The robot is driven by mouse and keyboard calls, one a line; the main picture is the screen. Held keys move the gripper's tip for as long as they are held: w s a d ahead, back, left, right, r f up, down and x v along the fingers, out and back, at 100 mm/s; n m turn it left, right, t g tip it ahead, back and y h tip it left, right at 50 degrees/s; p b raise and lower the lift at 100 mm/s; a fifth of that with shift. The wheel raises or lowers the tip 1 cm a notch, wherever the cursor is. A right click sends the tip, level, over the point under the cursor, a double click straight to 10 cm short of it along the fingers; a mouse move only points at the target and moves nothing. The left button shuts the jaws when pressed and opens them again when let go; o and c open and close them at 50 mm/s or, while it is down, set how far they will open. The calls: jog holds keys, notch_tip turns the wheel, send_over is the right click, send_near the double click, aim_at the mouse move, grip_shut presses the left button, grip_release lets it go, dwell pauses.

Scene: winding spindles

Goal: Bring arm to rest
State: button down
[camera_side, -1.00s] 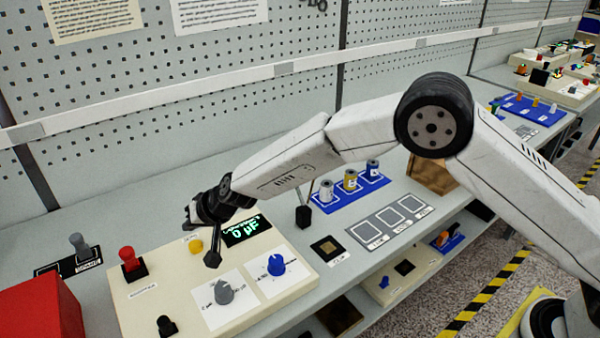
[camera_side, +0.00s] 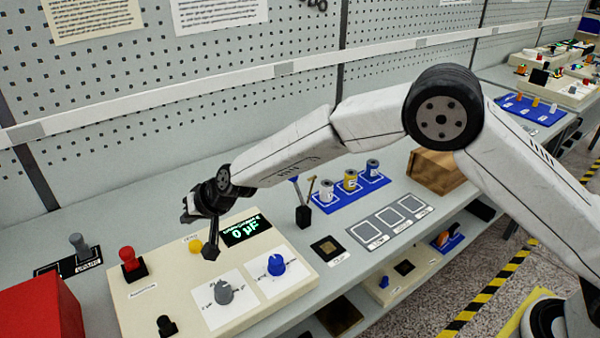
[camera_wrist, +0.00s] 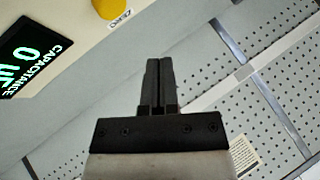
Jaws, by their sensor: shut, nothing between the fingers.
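My gripper (camera_side: 186,212) hangs above the cream test panel (camera_side: 135,298), left of its lit display (camera_side: 247,231), and touches nothing in sight. In the wrist view my gripper (camera_wrist: 159,62) has its two dark fingers side by side, closed and empty. My arm reaches in from the right, bent at the elbow. The display reads 0 µF in green; part of it shows in the wrist view (camera_wrist: 27,50).
The panel carries a red knob (camera_side: 128,255), a yellow button (camera_side: 196,246), a grey dial (camera_side: 223,293) and a blue dial (camera_side: 276,265). A red box (camera_side: 40,310) stands at lower left. A blue rack (camera_side: 345,196) holds three spools. The pegboard wall (camera_side: 230,110) rises behind.

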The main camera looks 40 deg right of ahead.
jog(key=shift+d, duration=0.15)
jog(key=shift+d+r, duration=0.1)
jog(key=shift+d, duration=0.2)
jog(key=s+d+r+n+g+h, duration=0.1)
jog(key=s+d+g+h, duration=0.1)
jog(key=s+d, duration=0.95)
jog(key=s+d+r+g+h, duration=0.15)
jog(key=s+d, duration=0.55)
jog(key=d, duration=0.9)
jog(key=s+d+f+g+h, duration=0.1)
jog(key=s+d, duration=0.4)
jog(key=s, duration=0.7)
jog(key=shift+d+n+h, duration=0.4)
jog(key=shift+h, duration=0.05)
